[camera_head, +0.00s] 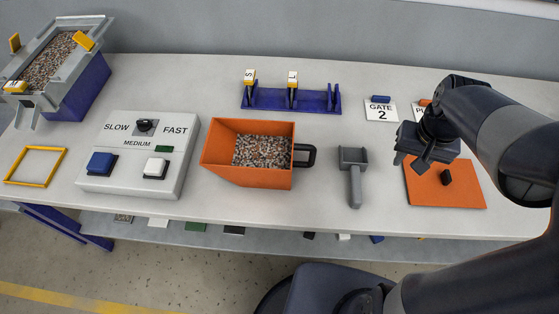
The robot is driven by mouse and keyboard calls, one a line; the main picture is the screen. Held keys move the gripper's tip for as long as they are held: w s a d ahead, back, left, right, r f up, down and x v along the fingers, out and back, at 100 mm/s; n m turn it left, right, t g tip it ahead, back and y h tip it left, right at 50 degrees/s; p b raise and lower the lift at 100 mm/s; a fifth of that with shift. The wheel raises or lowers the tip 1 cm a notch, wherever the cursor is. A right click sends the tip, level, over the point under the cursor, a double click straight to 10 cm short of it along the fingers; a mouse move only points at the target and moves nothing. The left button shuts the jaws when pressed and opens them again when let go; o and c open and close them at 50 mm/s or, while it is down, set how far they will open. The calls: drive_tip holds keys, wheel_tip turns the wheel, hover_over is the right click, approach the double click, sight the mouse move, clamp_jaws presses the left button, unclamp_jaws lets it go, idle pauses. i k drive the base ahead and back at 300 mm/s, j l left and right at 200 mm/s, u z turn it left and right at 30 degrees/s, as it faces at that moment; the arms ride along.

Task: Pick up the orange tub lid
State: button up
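The orange tub lid (462,196) is a flat orange square lying on the right part of the table. It has a small dark knob (446,177) at its middle. My gripper (412,163) is above the lid's far left corner, with its fingers pointing down and to the left. The fingers look apart with nothing between them, and the knob is outside them. My arm comes in from the right and hides the table behind it. The orange tub (222,165) stands at the middle of the table, open and holding brownish grey granules.
A grey scoop or hammer-like tool (354,175) lies left of the lid. A blue rack (310,100), a Gate 2 card (381,112) and a partly hidden card stand behind. A control box (140,155), yellow frame (37,166) and hopper (75,75) are at left.

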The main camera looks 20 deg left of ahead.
sight(457, 184)
drive_tip(key=u, duration=1.45)
drive_tip(key=z, duration=2.05)
drive_tip(key=i+l+u, duration=0.2)
drive_tip(key=l+u, duration=0.25)
